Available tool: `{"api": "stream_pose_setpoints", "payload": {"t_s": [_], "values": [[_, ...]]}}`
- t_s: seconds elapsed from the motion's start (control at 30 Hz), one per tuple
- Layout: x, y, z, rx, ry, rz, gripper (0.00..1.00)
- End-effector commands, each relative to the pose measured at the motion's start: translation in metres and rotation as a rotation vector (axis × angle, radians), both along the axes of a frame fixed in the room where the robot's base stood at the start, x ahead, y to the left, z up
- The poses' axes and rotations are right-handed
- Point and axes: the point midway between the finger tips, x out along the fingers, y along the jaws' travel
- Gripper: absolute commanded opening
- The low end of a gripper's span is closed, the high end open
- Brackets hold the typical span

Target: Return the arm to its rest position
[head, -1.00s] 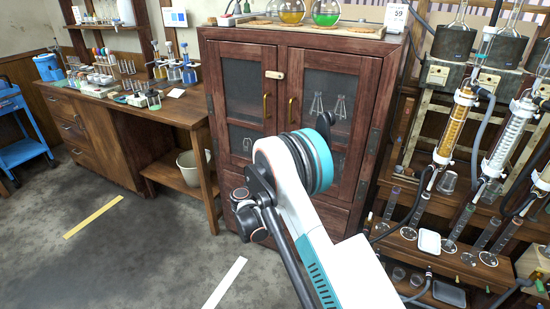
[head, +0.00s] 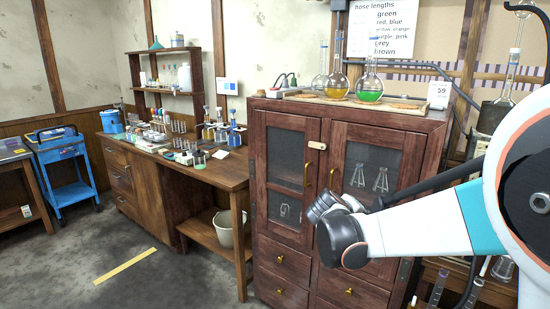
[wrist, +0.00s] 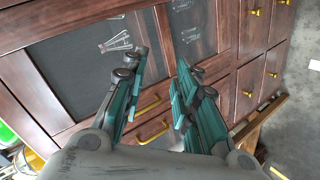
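My arm crosses the right side of the head view in front of a wooden cabinet (head: 288,208). It is white with a teal band and ends in a dark grey joint before the cabinet doors. Beyond the fingers lie the cabinet's dark glass doors, brass handles (wrist: 150,106) and drawers. No contact with the cabinet is visible.
Flasks with yellow (head: 337,86) and green liquid (head: 370,88) stand on the cabinet top. A wooden bench (head: 215,174) with glassware is left of it, with a white bucket (head: 228,228) beneath. A blue cart (head: 68,178) stands farther left. Floor is clear at front left.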

Motion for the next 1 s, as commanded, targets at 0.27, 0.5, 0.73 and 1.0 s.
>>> {"api": "stream_pose_setpoints", "payload": {"t_s": [0.27,0.5,0.73,1.0], "values": [[-0.088,-0.011,0.024,0.212,0.036,-0.044,0.28],[-0.166,-0.008,0.029,0.397,0.059,-0.079,0.28],[-0.24,0.002,0.023,0.575,0.075,-0.112,0.28],[-0.315,0.022,0.004,0.774,0.087,-0.145,0.28]]}}
